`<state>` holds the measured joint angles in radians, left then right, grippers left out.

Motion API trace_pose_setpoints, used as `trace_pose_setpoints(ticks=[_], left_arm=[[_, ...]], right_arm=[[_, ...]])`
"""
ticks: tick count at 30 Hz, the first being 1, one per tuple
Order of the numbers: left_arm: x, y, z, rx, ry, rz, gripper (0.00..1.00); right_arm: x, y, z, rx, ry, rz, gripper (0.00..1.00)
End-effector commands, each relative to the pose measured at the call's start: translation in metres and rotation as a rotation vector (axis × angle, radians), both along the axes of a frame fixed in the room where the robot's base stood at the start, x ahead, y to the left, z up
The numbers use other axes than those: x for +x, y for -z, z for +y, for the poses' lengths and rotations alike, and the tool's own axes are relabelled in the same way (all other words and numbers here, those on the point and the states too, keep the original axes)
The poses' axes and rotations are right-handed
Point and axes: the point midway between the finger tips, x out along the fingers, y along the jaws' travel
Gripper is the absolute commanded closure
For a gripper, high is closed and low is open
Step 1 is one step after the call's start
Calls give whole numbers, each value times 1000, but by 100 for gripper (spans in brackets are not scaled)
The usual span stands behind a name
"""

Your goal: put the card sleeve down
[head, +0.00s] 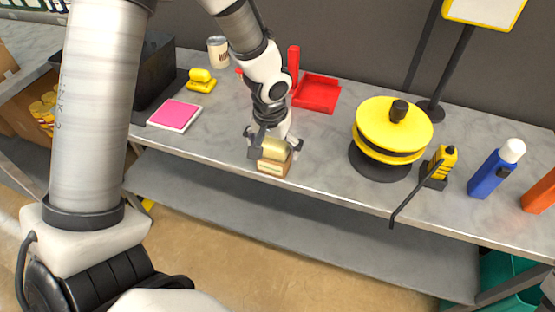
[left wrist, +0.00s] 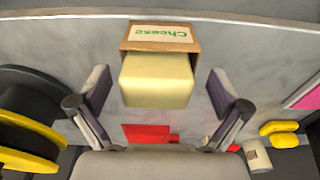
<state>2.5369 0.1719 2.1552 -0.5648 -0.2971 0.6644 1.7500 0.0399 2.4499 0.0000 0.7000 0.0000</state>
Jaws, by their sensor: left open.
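The card sleeve (head: 272,168) is a brown box with a pale label, near the front edge of the grey table. In the left wrist view the sleeve (left wrist: 161,36) shows a label reading "Cheese". A pale yellow cheese block (left wrist: 156,80) sticks out of it towards my gripper; the rest of the block is hidden in the sleeve. My left gripper (head: 274,149) is open, with one finger on each side of the block. In the left wrist view gaps show between the fingers and the block. My right gripper is not in view.
The table's front edge is close.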

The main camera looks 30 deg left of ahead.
Motion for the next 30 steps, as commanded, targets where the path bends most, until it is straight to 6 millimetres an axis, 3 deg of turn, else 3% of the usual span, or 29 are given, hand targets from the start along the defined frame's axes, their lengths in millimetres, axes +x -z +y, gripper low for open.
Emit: trace_pose_setpoints(ticks=[4,12,17,22,23,30], left_arm=[[1,28,-1,0,0,3,0],[2,32,-1,-1,0,0,0],[2,32,-1,-1,0,1,56],[2,32,-1,-1,0,1,57],[2,32,-1,-1,0,1,63],[2,23,-1,0,1,0,63]], right_arm=[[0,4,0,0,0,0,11],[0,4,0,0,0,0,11],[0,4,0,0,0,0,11],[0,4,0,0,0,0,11],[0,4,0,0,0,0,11],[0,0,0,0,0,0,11]])
